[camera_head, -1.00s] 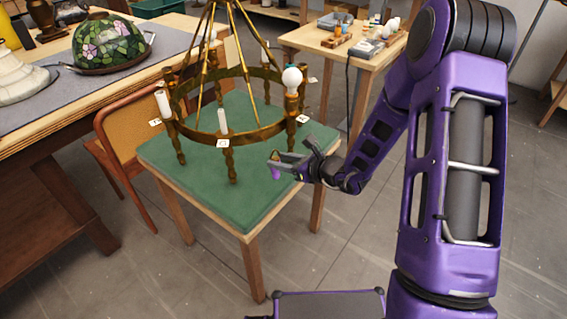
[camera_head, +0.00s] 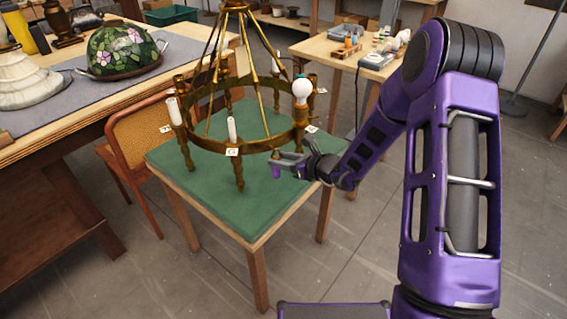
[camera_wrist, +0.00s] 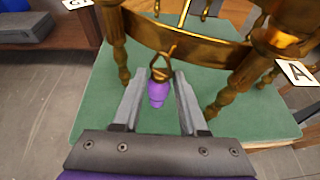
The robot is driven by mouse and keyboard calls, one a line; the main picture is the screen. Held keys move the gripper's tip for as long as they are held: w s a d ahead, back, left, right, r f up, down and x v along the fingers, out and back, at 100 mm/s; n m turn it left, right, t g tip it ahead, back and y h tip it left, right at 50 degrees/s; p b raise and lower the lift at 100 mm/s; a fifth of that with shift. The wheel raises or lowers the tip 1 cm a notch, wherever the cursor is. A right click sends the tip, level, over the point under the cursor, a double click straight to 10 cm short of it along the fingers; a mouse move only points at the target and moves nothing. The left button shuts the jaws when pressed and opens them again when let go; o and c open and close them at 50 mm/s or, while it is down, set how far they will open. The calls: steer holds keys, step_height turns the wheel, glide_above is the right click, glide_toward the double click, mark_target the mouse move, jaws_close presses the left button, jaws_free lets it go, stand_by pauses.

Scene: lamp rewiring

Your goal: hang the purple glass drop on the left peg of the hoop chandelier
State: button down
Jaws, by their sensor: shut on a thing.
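The purple glass drop (camera_head: 276,173) hangs upright from my gripper (camera_head: 278,160), which is shut on its top end. In the wrist view the purple drop (camera_wrist: 157,92) shows between the fingers, with a brass-coloured loop above it. The hoop chandelier (camera_head: 262,146) is a brass ring on turned legs, standing on a green-topped table. My gripper is at the front right of the ring, seemingly just outside it. In the wrist view the ring (camera_wrist: 220,51) runs behind the loop; I cannot tell whether they touch. I cannot make out the left peg.
The green tabletop (camera_head: 225,201) has bare room in front of the ring. White tags, one marked A (camera_wrist: 296,72), stick out from the ring. A white bulb (camera_head: 302,89) stands on its right side. A chair (camera_head: 140,130) and a workbench are at the left.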

mark_target(277, 157)
steer(key=shift+w+a+b, duration=0.2)
steer(key=shift+w+a, duration=0.15)
steer(key=shift+w, duration=0.3)
steer(key=shift+w+a+b, duration=0.15)
steer(key=shift+w+a, duration=0.15)
steer(key=shift+w, duration=0.3)
steer(key=shift+f+b, duration=0.15)
steer(key=shift+b, duration=0.25)
steer(key=shift+w+f+b, duration=0.15)
steer(key=shift+f+b, duration=0.4)
steer(key=shift+b, duration=0.05)
stand_by(0.3)
steer(key=shift+c, duration=1.8)
jaws_free()
steer(key=p+v, duration=0.1)
steer(key=v, duration=1.6)
steer(key=shift+r+p, duration=0.3)
steer(key=shift+p, duration=0.1)
